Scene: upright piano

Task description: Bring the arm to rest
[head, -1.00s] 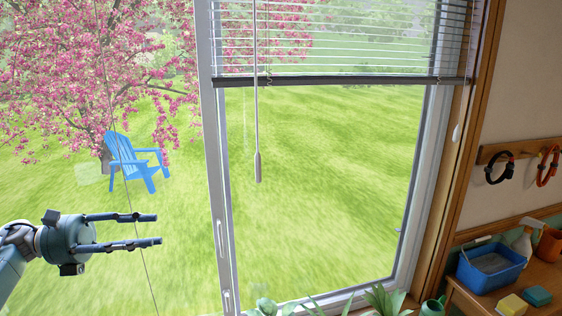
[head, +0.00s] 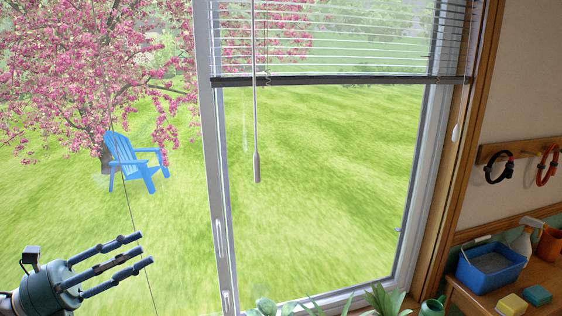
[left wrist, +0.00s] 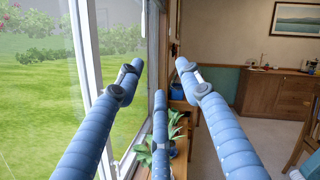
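My left gripper (head: 143,250) is at the lower left of the head view. Its fingers point right and slightly up, spread apart with nothing between them. In the left wrist view the three blue fingers (left wrist: 158,82) reach forward, apart and empty. The gripper is in front of the window, apart from the blind's hanging wand (head: 256,130). The blind (head: 340,45) covers only the upper part of the right-hand pane. My right gripper is in neither view.
The white window frame (head: 215,190) runs upright right of my left gripper. Plants (head: 383,300) stand along the sill. A low wooden surface at right holds a blue tub (head: 491,268), sponges and a spray bottle. In the left wrist view, open floor lies beyond the fingers, with a sideboard (left wrist: 275,97) behind.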

